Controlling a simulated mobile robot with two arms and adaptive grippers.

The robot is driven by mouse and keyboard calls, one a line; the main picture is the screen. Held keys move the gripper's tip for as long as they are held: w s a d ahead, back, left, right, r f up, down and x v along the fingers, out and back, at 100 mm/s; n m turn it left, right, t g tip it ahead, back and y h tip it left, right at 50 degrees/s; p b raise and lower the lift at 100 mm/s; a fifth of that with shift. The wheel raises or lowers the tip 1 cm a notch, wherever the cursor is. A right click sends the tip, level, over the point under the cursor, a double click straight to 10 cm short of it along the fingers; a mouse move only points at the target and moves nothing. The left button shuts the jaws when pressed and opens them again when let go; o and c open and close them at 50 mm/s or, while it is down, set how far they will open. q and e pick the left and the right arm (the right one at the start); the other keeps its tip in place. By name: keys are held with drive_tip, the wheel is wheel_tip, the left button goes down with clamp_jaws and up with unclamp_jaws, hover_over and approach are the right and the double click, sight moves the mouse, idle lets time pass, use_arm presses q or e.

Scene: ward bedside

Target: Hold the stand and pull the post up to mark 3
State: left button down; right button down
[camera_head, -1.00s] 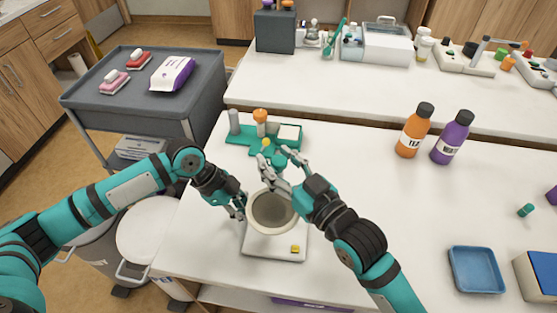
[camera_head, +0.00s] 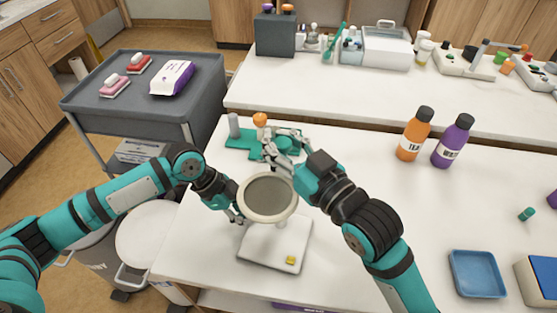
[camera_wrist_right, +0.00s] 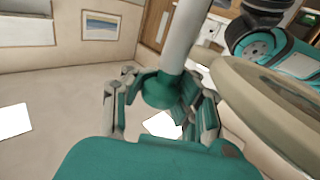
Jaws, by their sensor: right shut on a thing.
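The stand has a flat white base (camera_head: 268,262) with a small yellow mark, on the front table. A round grey disc with a beige rim (camera_head: 267,197) is above it and hides much of the middle. In the right wrist view, my right gripper (camera_wrist_right: 162,92) is shut around a teal collar at the end of a pale post (camera_wrist_right: 185,35). The disc's rim also shows there (camera_wrist_right: 275,105). In the head view, my right gripper (camera_head: 272,152) is behind the disc. My left gripper (camera_head: 236,214) is at the disc's lower left; what its fingers touch is hidden. I cannot read any mark.
A teal tray (camera_head: 236,143) with a grey cylinder and an orange-topped item lies just behind my grippers. Orange (camera_head: 413,135) and purple (camera_head: 452,141) bottles stand to the right. A blue tray (camera_head: 477,273) is at front right. The table between is clear.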

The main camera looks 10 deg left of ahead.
wheel_tip(320, 180, up, 3)
drive_tip(key=shift+f, duration=0.1)
drive_tip(key=c, duration=1)
unclamp_jaws()
drive_tip(key=shift+o, duration=0.2)
drive_tip(key=shift+f, duration=0.1)
drive_tip(key=shift+s, duration=0.1)
drive_tip(key=v, duration=0.7)
drive_tip(key=shift+d, duration=0.2)
drive_tip(key=shift+s, duration=0.1)
